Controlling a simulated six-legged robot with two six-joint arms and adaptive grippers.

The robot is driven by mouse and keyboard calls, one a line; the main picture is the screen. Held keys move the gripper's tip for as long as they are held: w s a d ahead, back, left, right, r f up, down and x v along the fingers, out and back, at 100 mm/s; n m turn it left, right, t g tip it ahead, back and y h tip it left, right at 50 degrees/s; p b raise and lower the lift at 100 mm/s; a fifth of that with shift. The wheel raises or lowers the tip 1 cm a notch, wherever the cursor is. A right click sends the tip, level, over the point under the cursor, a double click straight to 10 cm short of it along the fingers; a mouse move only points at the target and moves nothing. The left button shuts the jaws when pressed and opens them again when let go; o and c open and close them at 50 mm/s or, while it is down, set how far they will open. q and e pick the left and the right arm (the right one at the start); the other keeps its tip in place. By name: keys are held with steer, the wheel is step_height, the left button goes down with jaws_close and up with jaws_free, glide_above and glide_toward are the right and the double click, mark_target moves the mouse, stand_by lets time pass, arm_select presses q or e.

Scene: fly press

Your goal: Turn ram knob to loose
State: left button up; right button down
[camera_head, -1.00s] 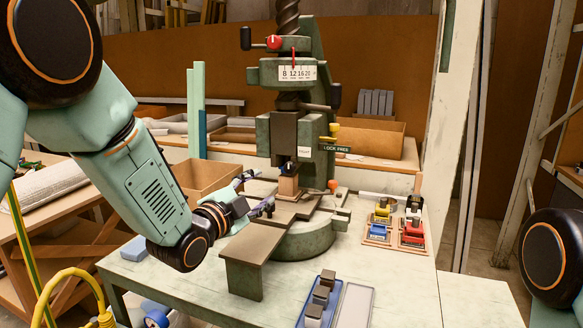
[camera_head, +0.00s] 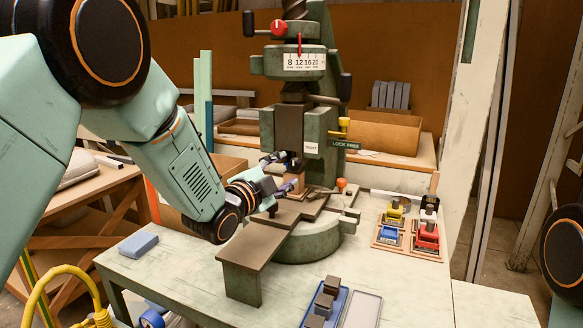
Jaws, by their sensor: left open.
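The green fly press (camera_head: 318,130) stands on the bench, with its dark ram (camera_head: 290,128) in the middle. A small white label (camera_head: 311,149) sits on the ram's right side; its word is hard to read. The knob at the ram's lower end is partly hidden and I cannot make it out clearly. My left gripper (camera_head: 279,174) is open beside the ram's foot, its fingers on the left of a brown block (camera_head: 299,182). I cannot tell whether they touch anything. My right gripper is out of view.
A yellow knob (camera_head: 344,122) sits above the LOCK FREE plate (camera_head: 346,144). A red knob (camera_head: 279,27) is above the number scale (camera_head: 304,62). Coloured items (camera_head: 392,214) stand in wooden trays at right. A blue tray (camera_head: 325,301) lies at front.

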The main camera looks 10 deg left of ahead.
mark_target(292, 166)
arm_select(q)
steer(key=shift+x, duration=1.2)
steer(key=shift+w+d+r, duration=0.15)
steer(key=shift+w+d, duration=0.1)
steer(key=shift+d, duration=0.1)
steer(key=shift+w, duration=0.35)
steer(key=shift+s, duration=0.15)
steer(key=c, duration=0.4)
jaws_close()
